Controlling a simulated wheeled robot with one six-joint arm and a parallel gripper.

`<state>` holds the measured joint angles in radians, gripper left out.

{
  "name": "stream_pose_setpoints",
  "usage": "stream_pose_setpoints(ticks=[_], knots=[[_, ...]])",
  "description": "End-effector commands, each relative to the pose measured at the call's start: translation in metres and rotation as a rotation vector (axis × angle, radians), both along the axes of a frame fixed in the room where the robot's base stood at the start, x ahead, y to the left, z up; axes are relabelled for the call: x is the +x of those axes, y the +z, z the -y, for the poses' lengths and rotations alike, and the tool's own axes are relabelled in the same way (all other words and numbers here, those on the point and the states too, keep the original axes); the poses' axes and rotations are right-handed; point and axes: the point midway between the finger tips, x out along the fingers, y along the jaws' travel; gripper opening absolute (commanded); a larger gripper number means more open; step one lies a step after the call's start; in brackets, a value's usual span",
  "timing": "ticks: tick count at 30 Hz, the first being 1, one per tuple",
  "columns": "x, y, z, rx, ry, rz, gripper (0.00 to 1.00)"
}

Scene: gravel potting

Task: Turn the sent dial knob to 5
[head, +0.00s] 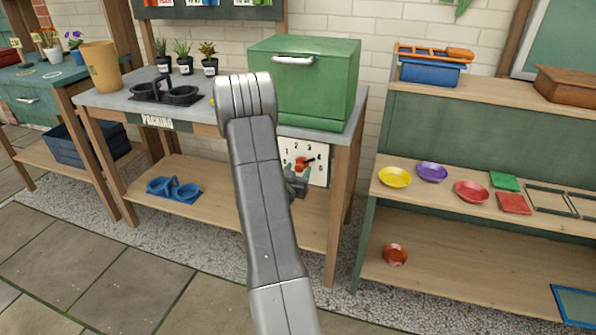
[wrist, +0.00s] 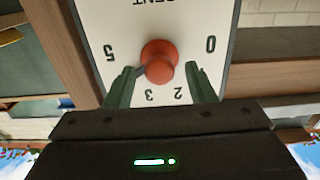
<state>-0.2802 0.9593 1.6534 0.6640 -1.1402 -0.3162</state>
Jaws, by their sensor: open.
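The dial (head: 316,176) is a white plate with dark numbers on the front of the potting bench. It shows upside down in the wrist view (wrist: 110,28), with 0, 2, 3, 5 and part of the word SENT readable. The round orange-red knob (wrist: 160,62) is at its middle and also shows in the head view (head: 303,163). A dark mark at the knob's lower left in the wrist view may be its pointer; its exact reading is unclear. My gripper (wrist: 162,69) is open, one finger on each side of the knob's lower part. Contact cannot be told.
A green box (head: 318,95) with a handle stands on the bench above the dial. A bench leg (head: 340,210) is right of the dial. Shelves (head: 470,250) with coloured saucers stand further right. A blue tray-like item (head: 173,190) is on the lower shelf.

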Motion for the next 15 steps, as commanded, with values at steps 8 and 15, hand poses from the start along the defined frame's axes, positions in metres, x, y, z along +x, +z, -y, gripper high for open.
stream_pose_setpoints(ticks=[8,15], knots=[[0.0078,-0.0002,0.0025,-0.001,0.001,-0.001,0.50],[0.0075,-0.0001,0.0024,-0.001,0.000,-0.001,0.28]])
